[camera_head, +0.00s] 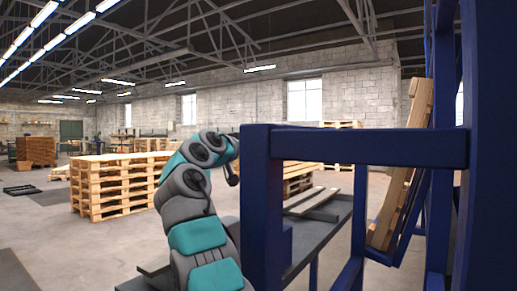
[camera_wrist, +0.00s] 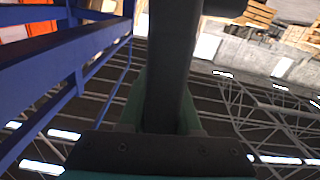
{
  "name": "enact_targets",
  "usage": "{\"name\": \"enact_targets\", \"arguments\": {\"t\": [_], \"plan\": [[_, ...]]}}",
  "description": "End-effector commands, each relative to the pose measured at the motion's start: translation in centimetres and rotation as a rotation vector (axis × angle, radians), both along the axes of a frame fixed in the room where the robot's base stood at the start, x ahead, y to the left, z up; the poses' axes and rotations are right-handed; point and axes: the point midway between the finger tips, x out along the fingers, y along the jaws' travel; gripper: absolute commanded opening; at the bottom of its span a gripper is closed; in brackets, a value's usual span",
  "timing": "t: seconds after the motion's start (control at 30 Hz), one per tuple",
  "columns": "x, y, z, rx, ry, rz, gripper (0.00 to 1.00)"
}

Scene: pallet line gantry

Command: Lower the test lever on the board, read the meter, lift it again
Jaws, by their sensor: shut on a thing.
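In the wrist view my gripper (camera_wrist: 162,110) has its greenish fingers on both sides of a thick dark bar (camera_wrist: 170,65), shut on it. The bar runs up through the middle of the picture; whether it is the test lever I cannot tell for sure. In the head view my arm reaches up and its end goes behind a blue post, so the gripper and what it holds are hidden there. I cannot make out the board or the meter face in either view.
A blue steel frame (camera_head: 370,146) stands close in front on the right and also fills the left of the wrist view (camera_wrist: 60,60). Wooden planks (camera_head: 402,165) lean inside it. Stacked pallets (camera_head: 115,183) stand to the left; the floor (camera_head: 45,225) there is partly clear.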

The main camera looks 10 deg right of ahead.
Motion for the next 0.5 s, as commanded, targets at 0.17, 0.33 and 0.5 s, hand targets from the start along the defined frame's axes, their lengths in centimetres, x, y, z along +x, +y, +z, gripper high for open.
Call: {"name": "enact_targets", "arguments": {"t": [0.17,0.33,0.5], "plan": [[0.17,0.11,-0.06,-0.011,0.013,0.000,0.00],[0.16,0.12,-0.06,-0.010,0.013,0.000,0.00],[0.15,0.12,-0.06,-0.011,0.012,0.000,0.52]]}}
